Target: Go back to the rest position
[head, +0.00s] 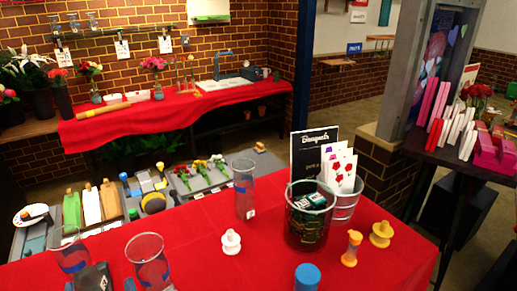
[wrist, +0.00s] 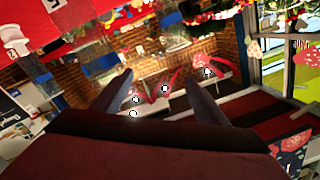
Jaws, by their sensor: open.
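My gripper (wrist: 162,76) shows in the wrist view as two dark fingers spread apart. It is open, and I see nothing clamped between the fingers. Red curved shapes and small white round spots show in the gap and around the fingers; I cannot tell what they are. In the head view I cannot make out my gripper for sure. A dark block (head: 94,277) at the bottom left, among the glass vases, may be part of my arm.
The red-covered table (head: 200,235) holds a tall clear glass (head: 244,190), a dark glass container (head: 308,222), a white spool (head: 231,242), a yellow spool (head: 381,234), an orange-topped piece (head: 351,248) and a blue cylinder (head: 307,277). Glass vases (head: 148,262) stand at front left. The table's middle left is clear.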

